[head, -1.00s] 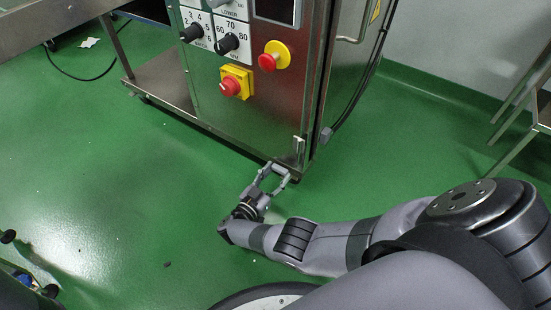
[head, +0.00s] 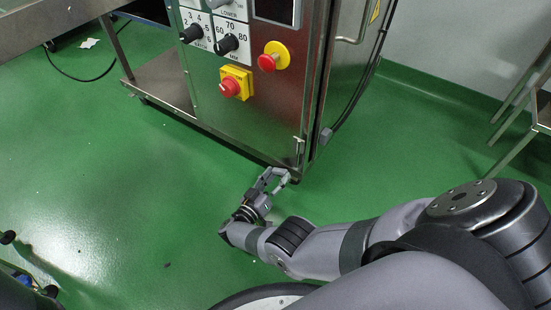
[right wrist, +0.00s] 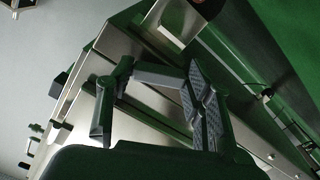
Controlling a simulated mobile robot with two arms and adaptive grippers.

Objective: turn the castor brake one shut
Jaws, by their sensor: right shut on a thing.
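The steel machine cabinet (head: 255,115) stands on the green floor, its front lower corner just beyond my right gripper (head: 278,175). The castor brake is at that low corner, but I cannot make it out clearly; the fingers and cabinet edge hide it. My right gripper is shut on the brake, low at the corner, with its jaws not fully together. In the right wrist view the two fingers of my right gripper (right wrist: 155,105) show in front of the steel panels, and the held part is not clear. My left gripper is not in view.
The cabinet front carries a red emergency button (head: 268,62), a red and yellow switch (head: 231,87) and black knobs (head: 228,44). A low steel shelf (head: 160,85) is at left. A steel stand (head: 520,125) is at far right. The green floor (head: 120,200) at left is mostly clear.

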